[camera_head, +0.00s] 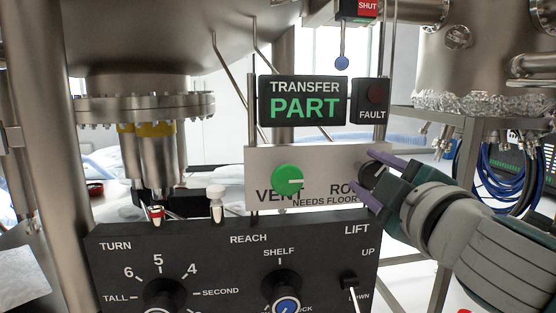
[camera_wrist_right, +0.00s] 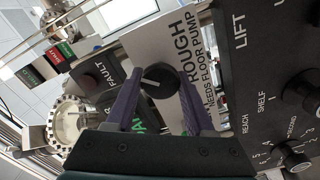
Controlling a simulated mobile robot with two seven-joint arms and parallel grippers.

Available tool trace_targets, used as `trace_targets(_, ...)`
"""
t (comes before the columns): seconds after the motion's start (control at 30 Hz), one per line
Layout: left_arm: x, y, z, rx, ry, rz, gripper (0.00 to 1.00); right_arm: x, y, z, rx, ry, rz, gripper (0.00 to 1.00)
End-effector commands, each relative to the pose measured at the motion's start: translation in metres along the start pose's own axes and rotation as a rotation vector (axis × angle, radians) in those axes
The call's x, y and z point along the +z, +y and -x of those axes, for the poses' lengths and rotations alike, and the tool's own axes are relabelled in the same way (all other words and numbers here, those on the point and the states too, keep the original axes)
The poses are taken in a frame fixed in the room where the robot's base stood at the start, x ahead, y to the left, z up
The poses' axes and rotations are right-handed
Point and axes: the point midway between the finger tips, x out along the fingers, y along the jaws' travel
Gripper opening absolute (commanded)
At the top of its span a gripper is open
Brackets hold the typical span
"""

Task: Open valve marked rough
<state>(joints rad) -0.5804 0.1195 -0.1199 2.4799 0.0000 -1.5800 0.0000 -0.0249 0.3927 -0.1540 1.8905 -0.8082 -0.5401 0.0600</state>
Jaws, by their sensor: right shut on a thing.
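The black rough knob (camera_head: 368,176) sits on the white panel beside the partly covered label "ROUGH". In the wrist view the knob (camera_wrist_right: 160,81) shows with its white mark pointing toward the left of the picture, the side of the FAULT box. The full label "ROUGH NEEDS FLOOR PUMP" (camera_wrist_right: 197,68) reads there. My right gripper (camera_head: 366,178) reaches in from the right, its purple fingers on either side of the knob and shut on it. The fingers also show in the wrist view (camera_wrist_right: 160,88). My left gripper is not in view.
A green vent knob (camera_head: 287,178) is left on the same panel (camera_head: 262,160). Above are a green-lit "TRANSFER PART" sign (camera_head: 303,101) and a dark FAULT lamp (camera_head: 374,93). A black control panel (camera_head: 220,268) with dials and a LIFT lever (camera_head: 350,283) stands close below.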

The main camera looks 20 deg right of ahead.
Motion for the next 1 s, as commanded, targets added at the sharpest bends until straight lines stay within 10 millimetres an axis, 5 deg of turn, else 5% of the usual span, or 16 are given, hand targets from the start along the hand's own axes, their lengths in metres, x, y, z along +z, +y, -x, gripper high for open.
trace_targets(0.5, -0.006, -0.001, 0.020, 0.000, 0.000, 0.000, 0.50, -0.001, -0.001, 0.000, -0.001, 0.001, 0.469, 0.00)
trace_targets(1.0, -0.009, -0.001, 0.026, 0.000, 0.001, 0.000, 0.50, 0.000, -0.003, 0.000, 0.000, 0.001, 0.705, 0.00)
